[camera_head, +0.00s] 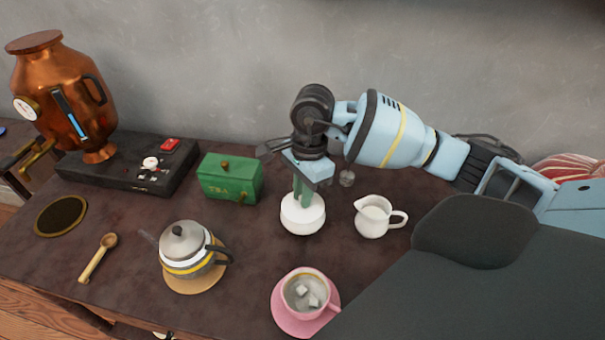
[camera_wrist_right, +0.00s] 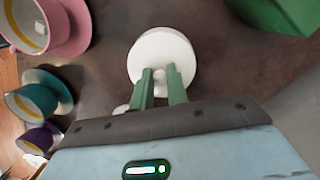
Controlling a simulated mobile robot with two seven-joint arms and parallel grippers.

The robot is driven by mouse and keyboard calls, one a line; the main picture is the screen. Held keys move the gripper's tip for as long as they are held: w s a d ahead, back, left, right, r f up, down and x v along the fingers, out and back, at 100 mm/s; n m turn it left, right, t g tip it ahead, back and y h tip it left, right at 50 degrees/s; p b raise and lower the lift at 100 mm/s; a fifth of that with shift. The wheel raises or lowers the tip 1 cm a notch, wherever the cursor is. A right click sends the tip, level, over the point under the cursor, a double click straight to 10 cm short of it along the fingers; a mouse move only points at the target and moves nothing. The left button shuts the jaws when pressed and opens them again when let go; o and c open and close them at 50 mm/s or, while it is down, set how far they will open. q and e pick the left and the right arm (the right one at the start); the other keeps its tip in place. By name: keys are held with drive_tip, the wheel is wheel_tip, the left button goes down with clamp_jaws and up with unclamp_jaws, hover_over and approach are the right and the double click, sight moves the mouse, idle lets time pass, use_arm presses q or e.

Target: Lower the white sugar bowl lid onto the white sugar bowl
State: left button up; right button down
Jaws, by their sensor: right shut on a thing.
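The white sugar bowl (camera_head: 302,222) stands on the dark tabletop, between the green tea box and the white jug. The white lid (camera_wrist_right: 162,52) is a round white disc at my right gripper's fingertips in the right wrist view. My right gripper (camera_head: 302,190) points down over the bowl, its green fingers shut on the lid; its fingertips also show in the wrist view (camera_wrist_right: 160,75). The grip point on the lid is hidden by the fingers. Lid and bowl look like one white shape in the head view, and I cannot tell whether a gap lies between them. My left gripper is not in view.
A green tea box (camera_head: 230,178) stands left of the bowl, a white milk jug (camera_head: 374,217) close on its right. A teapot (camera_head: 187,250) and a pink cup (camera_head: 305,291) on a saucer stand nearer. Teal (camera_wrist_right: 35,100) and purple (camera_wrist_right: 38,140) cups show in the wrist view.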

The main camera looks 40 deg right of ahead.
drive_tip(key=c, duration=1.3)
unclamp_jaws()
drive_tip(key=shift+o, duration=0.3)
drive_tip(key=o, duration=0.5)
drive_tip(key=shift+r, duration=0.1)
drive_tip(key=shift+r+p, duration=1.95)
drive_tip(key=shift+r, duration=1.55)
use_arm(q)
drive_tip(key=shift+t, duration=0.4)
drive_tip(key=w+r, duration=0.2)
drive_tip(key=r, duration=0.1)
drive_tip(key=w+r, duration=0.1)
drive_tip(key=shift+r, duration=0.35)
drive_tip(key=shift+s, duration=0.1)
